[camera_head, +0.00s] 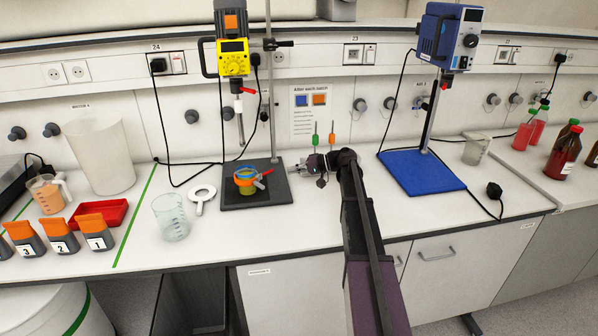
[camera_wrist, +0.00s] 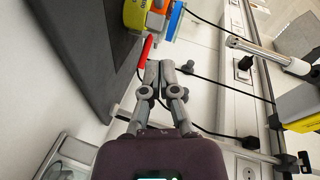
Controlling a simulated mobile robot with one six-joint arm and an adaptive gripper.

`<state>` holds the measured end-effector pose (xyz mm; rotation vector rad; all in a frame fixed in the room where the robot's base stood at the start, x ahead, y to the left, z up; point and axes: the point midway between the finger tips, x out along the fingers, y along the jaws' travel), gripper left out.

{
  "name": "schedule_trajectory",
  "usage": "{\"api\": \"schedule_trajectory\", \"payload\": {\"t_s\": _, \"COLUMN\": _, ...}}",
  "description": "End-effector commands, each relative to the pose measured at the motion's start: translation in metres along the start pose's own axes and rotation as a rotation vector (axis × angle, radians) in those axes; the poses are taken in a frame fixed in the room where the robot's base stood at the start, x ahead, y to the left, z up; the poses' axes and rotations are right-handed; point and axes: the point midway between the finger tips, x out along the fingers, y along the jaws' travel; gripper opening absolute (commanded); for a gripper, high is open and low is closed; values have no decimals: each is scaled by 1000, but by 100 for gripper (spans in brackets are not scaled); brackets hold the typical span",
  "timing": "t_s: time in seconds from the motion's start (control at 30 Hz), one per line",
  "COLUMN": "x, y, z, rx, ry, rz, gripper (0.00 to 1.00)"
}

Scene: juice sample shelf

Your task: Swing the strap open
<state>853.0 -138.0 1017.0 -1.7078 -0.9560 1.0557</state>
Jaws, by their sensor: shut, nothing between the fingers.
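A small vessel with yellow, orange and blue-green bands (camera_head: 246,181) stands on the dark base plate (camera_head: 225,201) of the left stand. A red lever (camera_head: 264,174) sticks out from its right side; I take this to be part of the strap. In the wrist view the banded body (camera_wrist: 152,17) is at the top, with the red lever (camera_wrist: 146,51) just below it. My gripper (camera_head: 287,168) points left beside the lever. In the wrist view my gripper (camera_wrist: 160,64) is shut and empty, its tips close to the lever; I cannot tell whether they touch.
A yellow stirrer (camera_head: 234,58) hangs above the vessel on a metal rod (camera_head: 270,100). A glass beaker (camera_head: 171,217) and a white ring (camera_head: 202,193) stand left of the plate. A blue-based stand (camera_head: 422,173) is to the right. The bench front before the plate is clear.

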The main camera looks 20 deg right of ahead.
Motion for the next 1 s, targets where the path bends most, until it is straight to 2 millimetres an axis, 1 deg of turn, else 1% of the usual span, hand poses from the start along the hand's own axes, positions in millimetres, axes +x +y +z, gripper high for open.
{"api": "schedule_trajectory", "payload": {"t_s": 0.03, "x": 9, "y": 2, "z": 1, "rx": 0, "ry": -1, "rz": 0, "gripper": 0}}
{"api": "schedule_trajectory", "payload": {"t_s": 0.4, "x": 65, "y": 2, "z": 0, "rx": 1, "ry": 0, "rz": 0, "gripper": 0}}
{"api": "schedule_trajectory", "payload": {"t_s": 0.5, "x": 74, "y": 2, "z": 14, "rx": 1, "ry": -1, "rz": 0, "gripper": 0}}
{"api": "schedule_trajectory", "payload": {"t_s": 0.63, "x": 83, "y": 1, "z": 22, "rx": 1, "ry": 0, "rz": 0, "gripper": 0}}
{"api": "schedule_trajectory", "payload": {"t_s": 0.8, "x": 89, "y": 1, "z": 28, "rx": 1, "ry": 1, "rz": 0, "gripper": 0}}
{"api": "schedule_trajectory", "payload": {"t_s": 1.0, "x": 90, "y": 0, "z": 28, "rx": 1, "ry": 1, "rz": 0, "gripper": 0}}
